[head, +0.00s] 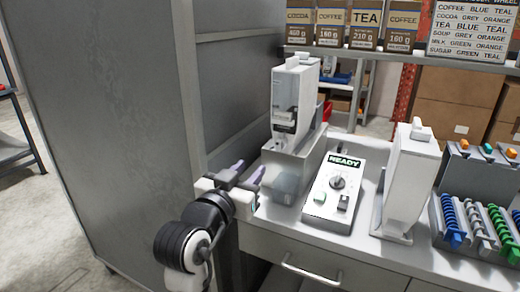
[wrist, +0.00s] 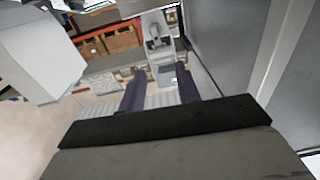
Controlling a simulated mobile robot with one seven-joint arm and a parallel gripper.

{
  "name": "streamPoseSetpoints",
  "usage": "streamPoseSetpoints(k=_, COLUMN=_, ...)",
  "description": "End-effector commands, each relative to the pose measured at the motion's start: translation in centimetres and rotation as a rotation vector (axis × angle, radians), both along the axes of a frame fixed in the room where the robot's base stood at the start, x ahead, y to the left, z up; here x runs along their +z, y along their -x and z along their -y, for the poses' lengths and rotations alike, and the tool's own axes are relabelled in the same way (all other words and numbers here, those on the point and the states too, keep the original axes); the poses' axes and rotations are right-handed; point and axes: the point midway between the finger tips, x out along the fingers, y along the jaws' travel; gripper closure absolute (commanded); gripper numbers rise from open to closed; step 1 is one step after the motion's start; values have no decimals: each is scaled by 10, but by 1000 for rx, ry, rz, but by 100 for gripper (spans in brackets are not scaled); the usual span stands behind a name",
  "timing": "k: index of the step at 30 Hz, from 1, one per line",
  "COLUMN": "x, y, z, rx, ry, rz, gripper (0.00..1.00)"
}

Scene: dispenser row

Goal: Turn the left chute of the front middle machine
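I cannot tell for sure which machine is the front middle one, and no left chute can be made out clearly. A tall dispenser with a clear front (head: 286,100) stands on a grey base at the counter's back left. A plain white dispenser (head: 412,185) stands to its right. My gripper (head: 248,173) is at the counter's left end, in front and left of the clear-fronted dispenser, apart from it. Its two purple fingers are spread with nothing between them. In the wrist view the fingers (wrist: 160,90) point toward a pale dispenser (wrist: 157,35).
A control box (head: 335,190) reading READY, with a knob and buttons, stands between the dispensers. A rack of coloured coils (head: 480,222) is at right. A tall grey cabinet (head: 115,120) borders my gripper's left. Labelled boxes (head: 365,25) sit on the shelf behind.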

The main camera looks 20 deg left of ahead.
Motion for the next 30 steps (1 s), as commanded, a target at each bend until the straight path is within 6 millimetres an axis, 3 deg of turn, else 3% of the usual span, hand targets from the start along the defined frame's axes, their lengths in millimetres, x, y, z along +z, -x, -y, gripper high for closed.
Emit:
streamPoseSetpoints(k=8, x=-7, y=-13, z=7, rx=-32, ry=-1, rz=-36, gripper=67)
streamPoseSetpoints(k=21, x=-5, y=-101, z=9, rx=-29, ry=-2, rz=-35, gripper=67)
streamPoseSetpoints(k=30, x=-7, y=-136, z=10, rx=-28, ry=-3, rz=-34, gripper=67)
